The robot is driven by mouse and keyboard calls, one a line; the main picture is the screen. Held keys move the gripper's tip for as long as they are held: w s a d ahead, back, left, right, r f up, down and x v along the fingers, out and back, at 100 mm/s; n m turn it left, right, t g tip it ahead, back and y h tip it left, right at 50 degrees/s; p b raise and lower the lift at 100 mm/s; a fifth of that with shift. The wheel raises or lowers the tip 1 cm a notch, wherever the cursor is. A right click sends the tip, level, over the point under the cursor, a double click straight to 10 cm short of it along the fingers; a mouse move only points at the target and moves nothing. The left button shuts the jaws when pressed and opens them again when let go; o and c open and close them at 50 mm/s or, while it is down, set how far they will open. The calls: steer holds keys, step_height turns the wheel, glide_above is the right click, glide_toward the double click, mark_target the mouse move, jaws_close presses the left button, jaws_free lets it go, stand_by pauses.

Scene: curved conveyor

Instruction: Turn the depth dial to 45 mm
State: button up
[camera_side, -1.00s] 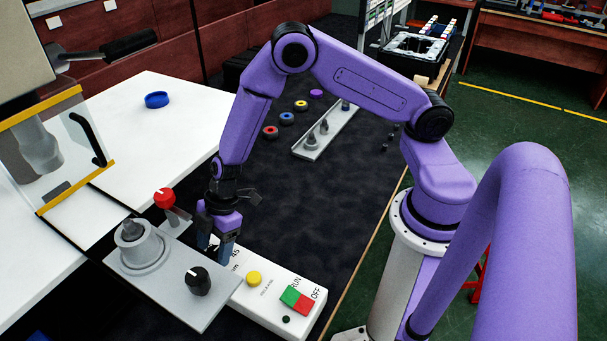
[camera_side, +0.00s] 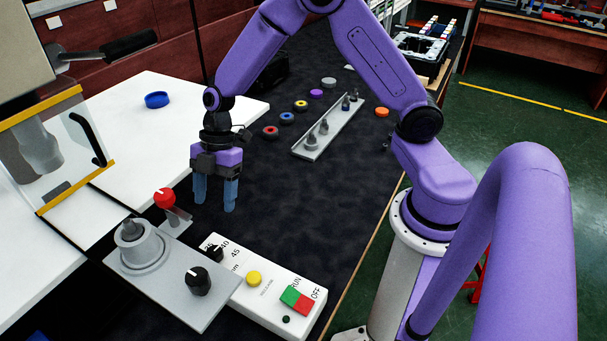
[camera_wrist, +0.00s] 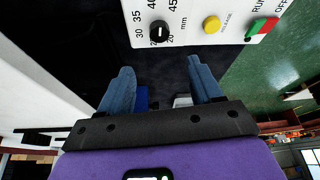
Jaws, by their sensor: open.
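The depth dial is a small black knob (camera_wrist: 159,31) on a white panel (camera_wrist: 212,42), with a numbered mm scale around it including 30, 35, 40 and 45. A pale mark on the knob seems to sit on its lower side in the wrist view, near the low numbers; its exact reading is too small to tell. The dial also shows in the side view (camera_side: 213,252), at the panel's far end. My gripper (camera_side: 214,197) is open and empty above the dark table, up and apart from the dial. Its blue fingers (camera_wrist: 160,68) show in the wrist view.
The panel also bears a yellow button (camera_side: 254,279) and green and red RUN/OFF buttons (camera_side: 297,299). A grey plate (camera_side: 155,285) beside it carries a black knob (camera_side: 198,281) and a red-topped lever (camera_side: 164,198). A tray of pegs (camera_side: 326,135) lies farther back.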

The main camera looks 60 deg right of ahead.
steer(key=v, duration=0.5)
steer(key=s+d+r+m+h, duration=0.1)
steer(key=s+r+m, duration=0.1)
steer(key=s, duration=0.7)
steer(key=s+d+r+m+h, duration=0.1)
steer(key=s+r+m+h, duration=0.1)
steer(key=s, duration=0.8)
steer(key=shift+s+r+m, duration=0.2)
steer(key=shift+r+m, duration=0.2)
steer(key=shift+r, duration=0.5)
steer(key=n+y, duration=0.3)
steer(key=n, duration=0.2)
glide_above(213, 252)
steer(key=w+d, duration=0.1)
steer(key=d, duration=0.6)
step_height(213, 252, down, 7)
steer(key=x, duration=1.6)
steer(key=shift+a+f, duration=0.2)
steer(key=shift+f, duration=0.1)
